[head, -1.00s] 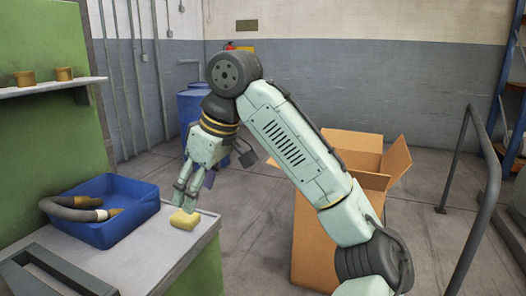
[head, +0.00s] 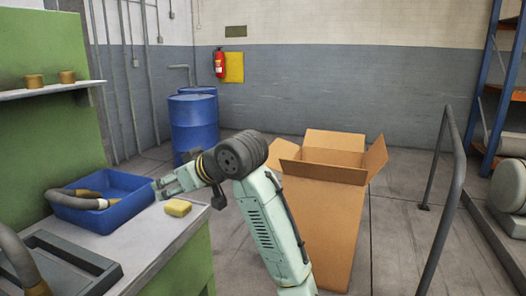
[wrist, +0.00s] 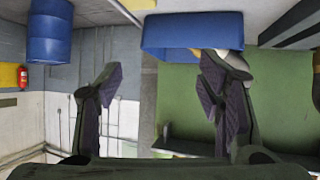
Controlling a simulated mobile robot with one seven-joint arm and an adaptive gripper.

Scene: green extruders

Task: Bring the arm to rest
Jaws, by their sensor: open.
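My gripper (head: 166,186) is at the left of my arm in the head view, raised a little above the worktop and level. Its fingers point left toward the blue bin (head: 128,200). In the wrist view my gripper (wrist: 160,95) shows two dark fingers spread apart with nothing between them. A yellow sponge-like block (head: 178,207) lies on the worktop just below the gripper, apart from it. The blue bin also shows at the top of the wrist view (wrist: 180,32).
The worktop (head: 150,245) carries the bin, which holds a grey hose (head: 78,201), and a dark frame (head: 75,262). An open cardboard box (head: 325,215) stands right of my arm. Blue barrels (head: 193,125) stand behind. A grey railing (head: 452,190) is at the right.

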